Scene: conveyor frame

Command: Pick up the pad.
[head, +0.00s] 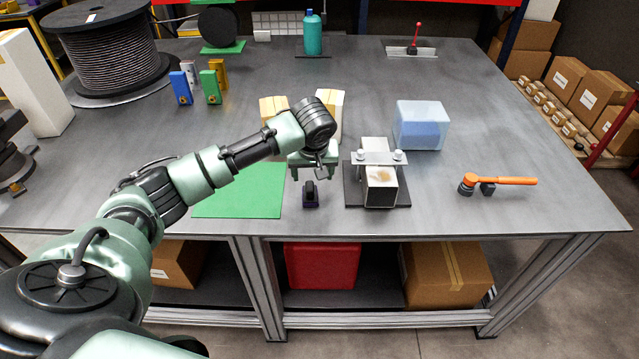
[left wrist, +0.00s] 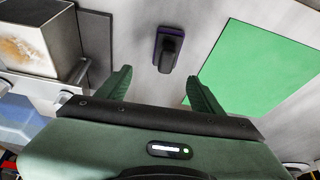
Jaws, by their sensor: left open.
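The pad (head: 311,196) is a small dark piece with a black grip on top and a purple base edge, lying on the grey table near its front edge. It also shows in the left wrist view (left wrist: 168,52), at the upper middle, ahead of the fingers. My left gripper (head: 312,170) is open and empty, above the table and just behind the pad in the head view. Its two green fingers (left wrist: 158,80) stand apart in the left wrist view, with the pad beyond their tips. My right gripper is not in view.
A green mat (head: 238,196) lies left of the pad. A clamp fixture holding a block (head: 380,190) stands close on its right. Behind are a blue translucent box (head: 421,124) and cartons (head: 274,109). An orange-handled tool (head: 500,182) lies farther right.

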